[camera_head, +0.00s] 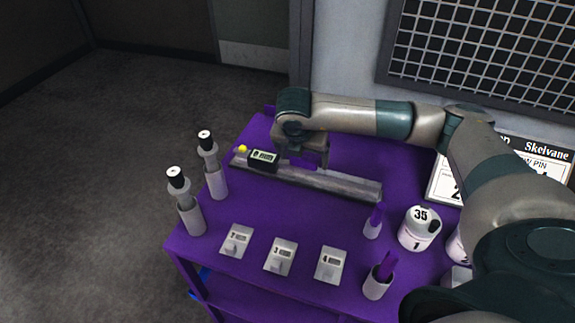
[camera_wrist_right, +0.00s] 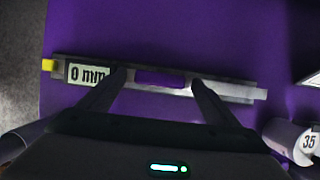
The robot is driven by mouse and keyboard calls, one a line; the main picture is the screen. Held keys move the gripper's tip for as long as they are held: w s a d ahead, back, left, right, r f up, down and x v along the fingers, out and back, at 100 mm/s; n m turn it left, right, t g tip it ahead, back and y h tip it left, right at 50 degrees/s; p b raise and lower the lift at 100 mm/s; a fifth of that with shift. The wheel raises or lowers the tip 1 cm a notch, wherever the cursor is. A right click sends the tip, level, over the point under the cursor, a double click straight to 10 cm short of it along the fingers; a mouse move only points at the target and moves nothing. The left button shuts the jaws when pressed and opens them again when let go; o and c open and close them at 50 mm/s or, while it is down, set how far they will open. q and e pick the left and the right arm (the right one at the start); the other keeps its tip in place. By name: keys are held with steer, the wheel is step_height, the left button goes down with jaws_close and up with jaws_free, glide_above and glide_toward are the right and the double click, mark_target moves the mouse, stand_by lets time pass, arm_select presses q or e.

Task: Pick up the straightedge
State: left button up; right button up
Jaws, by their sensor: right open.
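The straightedge (camera_head: 345,184) is a long grey bar lying on the purple table. It also shows in the right wrist view (camera_wrist_right: 232,91), crossing the picture with a slight tilt. A dark gauge reading 0 mm (camera_head: 263,158) sits near its left end, with a yellow knob (camera_head: 242,149) beside it. My right gripper (camera_head: 308,160) is over the bar's middle, pointing down. In the wrist view its open fingertips (camera_wrist_right: 159,78) are apart along the bar, with a purple patch between them. Whether they touch the bar cannot be told. My left gripper is not in view.
The purple table (camera_head: 205,258) also holds two black-topped cylinders (camera_head: 191,213) at the left and several numbered plates (camera_head: 281,257) in front. A white weight marked 35 (camera_head: 420,228) and purple-handled holders (camera_head: 377,282) stand at the right. A white sign (camera_head: 548,168) is behind.

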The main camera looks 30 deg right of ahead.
mark_target(304, 161)
steer(key=shift+r, duration=0.1)
jaws_close()
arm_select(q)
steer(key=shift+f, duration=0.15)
arm_select(e)
steer(key=shift+w+r, duration=0.1)
steer(key=shift+r, duration=0.05)
